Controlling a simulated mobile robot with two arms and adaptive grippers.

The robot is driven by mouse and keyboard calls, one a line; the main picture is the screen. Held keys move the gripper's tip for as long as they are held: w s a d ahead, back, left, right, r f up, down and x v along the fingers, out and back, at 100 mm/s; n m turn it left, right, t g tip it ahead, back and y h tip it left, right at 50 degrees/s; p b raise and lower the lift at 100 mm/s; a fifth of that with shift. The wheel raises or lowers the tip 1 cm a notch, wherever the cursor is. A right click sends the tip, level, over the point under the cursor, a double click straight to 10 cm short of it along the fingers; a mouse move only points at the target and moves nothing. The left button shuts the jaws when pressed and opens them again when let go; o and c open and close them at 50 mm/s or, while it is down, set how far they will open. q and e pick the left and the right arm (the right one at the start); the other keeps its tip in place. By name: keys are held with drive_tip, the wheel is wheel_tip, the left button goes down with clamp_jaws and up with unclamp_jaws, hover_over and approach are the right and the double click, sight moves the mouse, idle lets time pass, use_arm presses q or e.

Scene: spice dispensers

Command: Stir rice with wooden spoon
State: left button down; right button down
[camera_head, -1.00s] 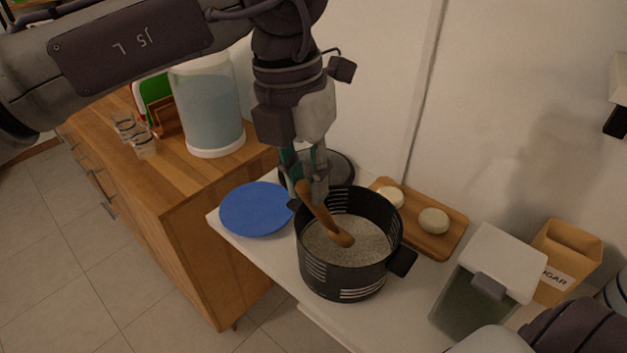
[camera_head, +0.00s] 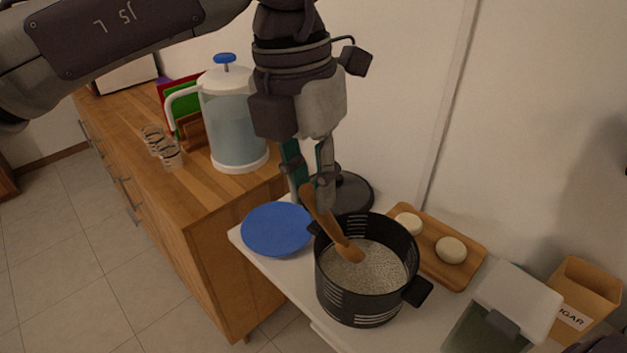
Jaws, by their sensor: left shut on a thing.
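The wooden spoon (camera_head: 326,222) is tilted, its handle end up at my left gripper and its bowl end low inside the black pot. The black pot (camera_head: 345,297) stands on the white counter and has slotted sides and dark handles. White rice (camera_head: 375,268) fills its lower part. The spoon's tip is at or just above the rice; I cannot tell whether it touches. My left gripper (camera_head: 313,190) points down above the pot's back left rim and is shut on the spoon's handle. My right gripper is not in view.
A blue plate (camera_head: 276,230) lies left of the pot, and a dark round lid (camera_head: 352,193) is behind it. A wooden board (camera_head: 470,262) with two pale round items is to the right. A clear canister (camera_head: 490,320) and sugar box (camera_head: 580,295) stand farther right.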

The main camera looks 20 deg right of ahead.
use_arm(q)
wheel_tip(320, 180, up, 5)
drive_tip(key=p, duration=0.3)
drive_tip(key=shift+p, duration=0.4)
idle(0.4)
